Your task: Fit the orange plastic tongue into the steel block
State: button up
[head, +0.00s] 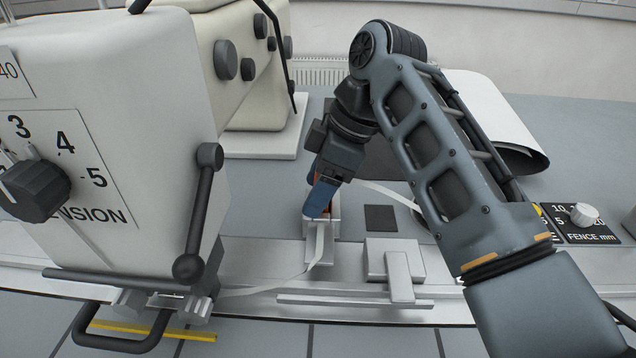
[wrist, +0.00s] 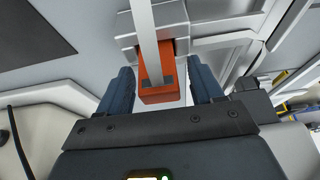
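The orange plastic tongue (wrist: 153,92) stands between my gripper's two blue fingers in the wrist view, with a dark slot in its face. Its far end meets the steel block (wrist: 181,35); how deep it sits inside I cannot tell. A pale strip (wrist: 143,28) runs over the block to the tongue. My gripper (wrist: 161,76) is open, with a clear gap on the right of the tongue and a narrow one on the left. In the head view my gripper (head: 321,200) points down over the block (head: 326,229), hiding most of the tongue.
A large cream machine with a tension dial (head: 36,190) and a black lever (head: 203,210) stands at left. A stepped metal block (head: 394,262) sits right of the steel block on the rail.

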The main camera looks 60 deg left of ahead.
jog(key=shift+r, duration=0.1)
jog(key=b+v, duration=0.1)
jog(key=v, duration=1.1)
jog(key=shift+s, duration=0.1)
dwell(0.4)
